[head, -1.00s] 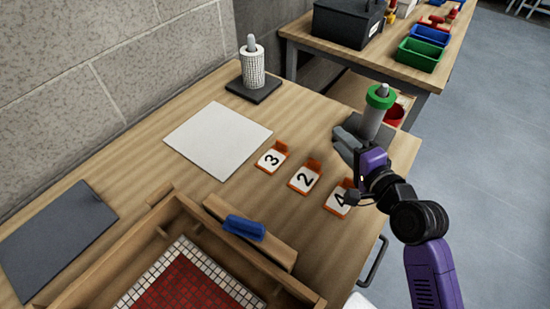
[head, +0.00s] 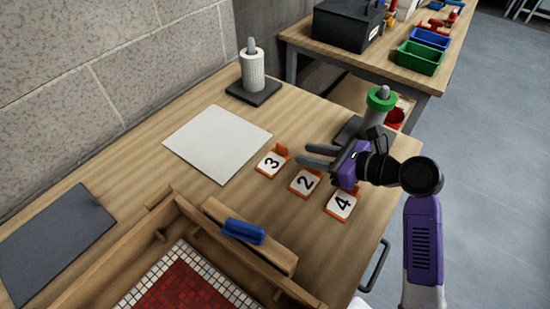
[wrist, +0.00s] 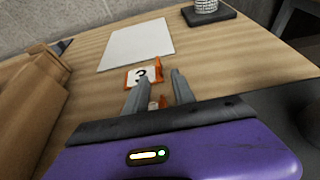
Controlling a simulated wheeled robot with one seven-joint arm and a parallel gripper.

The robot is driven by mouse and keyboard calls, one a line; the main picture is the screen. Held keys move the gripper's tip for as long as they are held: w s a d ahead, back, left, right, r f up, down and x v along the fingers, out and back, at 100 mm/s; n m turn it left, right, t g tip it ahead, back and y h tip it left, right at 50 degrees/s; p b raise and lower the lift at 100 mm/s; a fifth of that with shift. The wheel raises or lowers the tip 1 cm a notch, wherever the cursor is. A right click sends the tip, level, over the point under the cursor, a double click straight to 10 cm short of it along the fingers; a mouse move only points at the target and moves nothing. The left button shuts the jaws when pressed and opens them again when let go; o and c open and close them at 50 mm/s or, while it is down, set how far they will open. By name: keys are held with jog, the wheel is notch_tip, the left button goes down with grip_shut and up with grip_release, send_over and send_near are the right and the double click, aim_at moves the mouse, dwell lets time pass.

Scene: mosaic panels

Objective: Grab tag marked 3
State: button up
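The tag marked 3 (head: 270,163) is a white card with an orange border and a raised orange tab, lying on the wooden table. In the wrist view tag 3 (wrist: 141,76) shows ahead of the fingers, partly covered by the left one. My gripper (head: 308,156) is above the table, to the right of tag 3 and apart from it, with its fingers pointing left. In the wrist view my gripper (wrist: 160,80) has its two grey fingers apart with nothing held between them.
Tag 2 (head: 305,183) and tag 4 (head: 341,204) lie to the right of tag 3. A white sheet (head: 217,142) lies to its left. A wooden frame with a blue-handled tool (head: 243,230) is in front. A holder with a green ring (head: 381,99) stands behind my gripper.

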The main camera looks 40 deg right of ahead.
aim_at(291, 159)
jog(key=x, duration=0.5)
jog(key=shift+w+a+f, duration=0.1)
jog(key=shift+w+a, duration=0.05)
jog(key=shift+w, duration=0.15)
grip_shut()
